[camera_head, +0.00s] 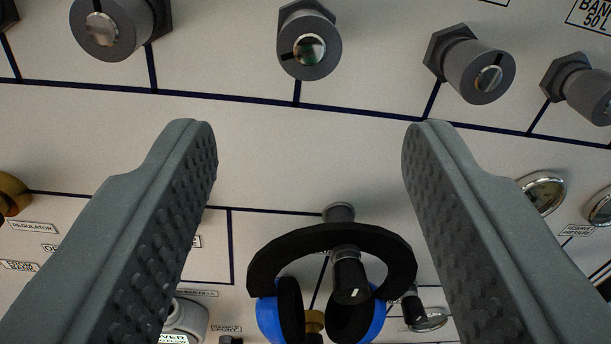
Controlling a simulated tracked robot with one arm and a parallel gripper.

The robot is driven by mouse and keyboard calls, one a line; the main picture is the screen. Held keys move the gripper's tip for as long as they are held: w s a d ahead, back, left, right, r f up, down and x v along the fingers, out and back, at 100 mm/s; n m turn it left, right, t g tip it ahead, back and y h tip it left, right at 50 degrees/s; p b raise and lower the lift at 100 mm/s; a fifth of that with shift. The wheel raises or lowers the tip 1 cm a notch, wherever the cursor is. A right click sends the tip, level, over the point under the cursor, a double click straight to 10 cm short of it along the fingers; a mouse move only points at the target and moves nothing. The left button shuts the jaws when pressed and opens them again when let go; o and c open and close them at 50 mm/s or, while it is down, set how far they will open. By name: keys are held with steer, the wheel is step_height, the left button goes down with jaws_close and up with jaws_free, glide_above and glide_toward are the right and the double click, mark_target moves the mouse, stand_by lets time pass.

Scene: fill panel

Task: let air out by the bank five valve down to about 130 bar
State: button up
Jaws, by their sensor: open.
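My gripper (310,135) is open and empty, its two grey ribbed fingers pointing at the white panel (330,140). Several grey round fittings with hex bases and silver centres cross the top of the view: one at the far left (112,28), one near the middle (311,50), one right of it (485,72) and one at the right edge (590,92). The middle one appears above the gap between my fingertips. I cannot tell which, if any, is the bank five valve. A partly cut-off bank label (592,14) is at top right; its number is not readable.
Two gauges (543,192) (601,206) sit at right, readings unclear; a label there reads reserve pressure. A brass-coloured regulator part (12,193) is at left.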

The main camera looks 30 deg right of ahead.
steer(key=b+v, duration=0.1)
steer(key=v, duration=0.3)
steer(key=shift+w, duration=0.1)
stand_by(1.7)
